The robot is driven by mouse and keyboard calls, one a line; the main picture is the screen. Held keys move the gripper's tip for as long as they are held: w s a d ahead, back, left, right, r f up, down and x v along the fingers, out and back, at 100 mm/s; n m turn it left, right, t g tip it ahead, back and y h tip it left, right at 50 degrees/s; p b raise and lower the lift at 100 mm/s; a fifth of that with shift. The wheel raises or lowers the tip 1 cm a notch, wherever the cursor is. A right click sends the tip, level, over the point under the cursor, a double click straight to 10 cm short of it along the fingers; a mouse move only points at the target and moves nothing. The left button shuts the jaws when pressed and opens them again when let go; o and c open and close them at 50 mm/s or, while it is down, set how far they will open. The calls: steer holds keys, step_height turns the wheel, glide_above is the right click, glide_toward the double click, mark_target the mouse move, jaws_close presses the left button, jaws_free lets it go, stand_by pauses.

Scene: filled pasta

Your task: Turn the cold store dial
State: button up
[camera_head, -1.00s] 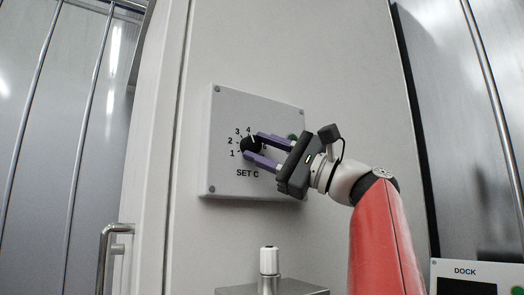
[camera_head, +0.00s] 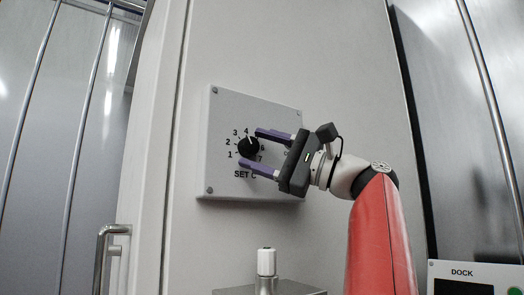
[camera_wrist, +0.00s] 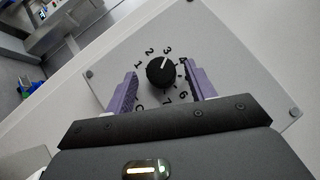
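The cold store dial is a round black knob (camera_head: 248,147) with a white pointer line, on a light grey panel (camera_head: 225,105) marked "SET C". Numbers ring the knob. In the wrist view the dial (camera_wrist: 160,72) has its pointer directed up and slightly right, near the 3 and 4. My gripper (camera_head: 250,149) is open, its two purple fingers standing on either side of the knob. In the wrist view a gap shows between the knob and both fingers of my gripper (camera_wrist: 159,76). The right part of the panel is partly hidden behind the gripper.
A white-topped fitting (camera_head: 266,262) stands on a metal box below the panel. A door handle (camera_head: 104,258) is at lower left. A "DOCK" panel (camera_head: 440,270) is at lower right. The wall around the dial panel is otherwise clear.

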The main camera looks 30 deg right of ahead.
steer(key=v, duration=0.8)
stand_by(0.4)
